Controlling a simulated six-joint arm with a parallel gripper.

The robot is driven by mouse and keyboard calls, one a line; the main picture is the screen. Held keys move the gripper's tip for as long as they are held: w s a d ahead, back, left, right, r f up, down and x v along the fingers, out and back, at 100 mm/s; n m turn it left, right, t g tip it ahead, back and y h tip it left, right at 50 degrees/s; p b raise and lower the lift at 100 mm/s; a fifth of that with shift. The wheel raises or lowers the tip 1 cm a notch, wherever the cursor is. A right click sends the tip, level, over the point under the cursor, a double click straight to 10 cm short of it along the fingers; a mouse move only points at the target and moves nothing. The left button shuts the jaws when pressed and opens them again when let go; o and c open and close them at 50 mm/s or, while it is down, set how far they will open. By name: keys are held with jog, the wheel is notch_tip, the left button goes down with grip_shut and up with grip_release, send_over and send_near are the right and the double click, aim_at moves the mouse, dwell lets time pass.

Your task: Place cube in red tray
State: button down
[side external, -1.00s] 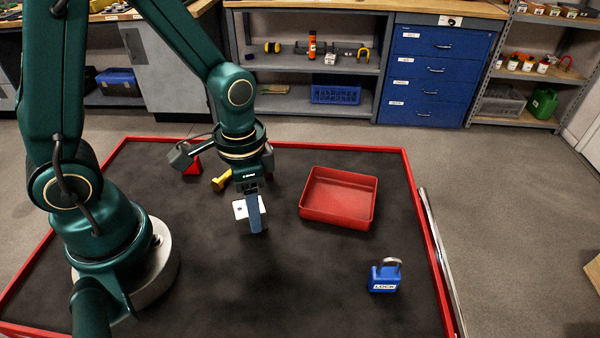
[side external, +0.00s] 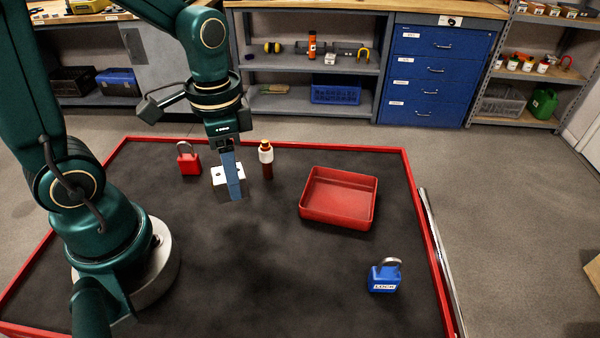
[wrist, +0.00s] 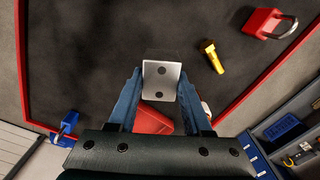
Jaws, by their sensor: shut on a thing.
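The cube (side external: 218,178) is a pale metallic block with dark dots on its faces. My gripper (side external: 232,188) is shut on it, with a blue finger across its near side, and holds it above the dark mat. In the wrist view, the cube (wrist: 160,77) sits between the two blue fingers of my gripper (wrist: 160,98). The red tray (side external: 338,216) is empty and stands on the mat to the right of my gripper. In the wrist view, part of the red tray (wrist: 152,120) shows beyond the cube, partly hidden by my gripper.
A red padlock (side external: 189,162) is behind left, a blue padlock (side external: 384,277) front right. A red border (side external: 412,185) edges the mat.

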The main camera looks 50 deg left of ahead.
jog(key=s+a+r, duration=0.3)
jog(key=a+r, duration=0.2)
jog(key=a, duration=0.3)
jog(key=w+a+r, duration=0.1)
jog(key=w+r, duration=0.2)
jog(key=w, duration=0.4)
jog(key=m, duration=0.5)
send_over(341, 201)
jog(key=f, duration=0.9)
jog(key=shift+a, duration=0.2)
jog(key=shift+d+f, duration=0.2)
jog(key=shift+f, duration=1.95)
jog(key=shift+f, duration=0.2)
jog(key=shift+c, duration=1.7)
grip_release()
